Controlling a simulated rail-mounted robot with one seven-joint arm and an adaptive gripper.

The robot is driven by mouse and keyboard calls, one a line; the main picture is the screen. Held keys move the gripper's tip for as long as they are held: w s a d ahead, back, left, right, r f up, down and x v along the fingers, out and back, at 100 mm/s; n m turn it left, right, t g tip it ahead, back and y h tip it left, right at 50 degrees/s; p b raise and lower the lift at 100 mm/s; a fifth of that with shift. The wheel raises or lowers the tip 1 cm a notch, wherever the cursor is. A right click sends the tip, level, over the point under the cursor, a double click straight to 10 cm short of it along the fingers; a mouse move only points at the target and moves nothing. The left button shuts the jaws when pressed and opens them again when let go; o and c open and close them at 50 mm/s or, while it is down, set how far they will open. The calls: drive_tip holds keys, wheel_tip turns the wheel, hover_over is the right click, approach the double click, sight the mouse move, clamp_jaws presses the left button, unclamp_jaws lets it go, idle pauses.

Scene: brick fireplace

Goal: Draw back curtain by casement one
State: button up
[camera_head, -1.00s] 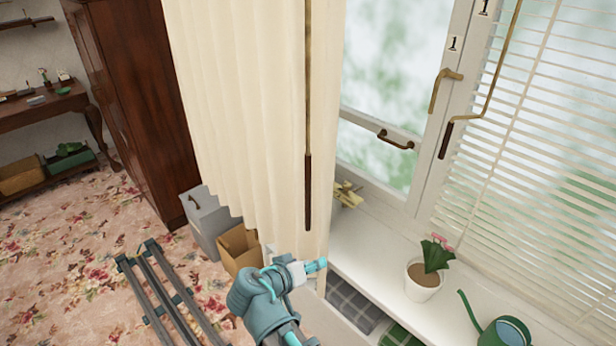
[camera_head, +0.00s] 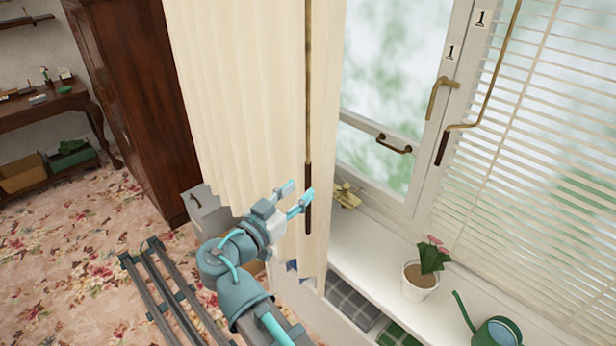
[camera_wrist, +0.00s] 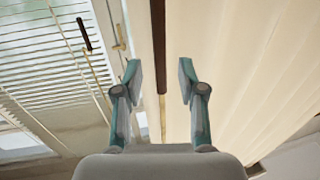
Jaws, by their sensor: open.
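The cream curtain (camera_head: 235,95) hangs in folds at the left of casement one (camera_head: 385,100), which bears "1" labels on its frame. A thin draw rod hangs along the curtain's right part, with a dark brown handle (camera_head: 308,200) at its lower end. My gripper (camera_head: 301,194) is open beside the lower part of this handle. In the wrist view my gripper (camera_wrist: 160,78) has its fingers apart, and the dark handle (camera_wrist: 158,45) shows between and beyond them. The curtain (camera_wrist: 245,60) fills the right of that view. Contact with the rod cannot be told.
A brass casement handle (camera_head: 441,97) and a cranked blind rod (camera_head: 484,105) are on the window. On the sill (camera_head: 375,260) stand a potted flower (camera_head: 420,278) and a green watering can (camera_head: 497,332). A grey box (camera_head: 207,215) and wardrobe (camera_head: 130,100) stand left.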

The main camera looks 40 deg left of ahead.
sight(306, 185)
drive_tip(key=shift+w+p, duration=0.75)
drive_tip(key=shift+w, duration=1.55)
clamp_jaws()
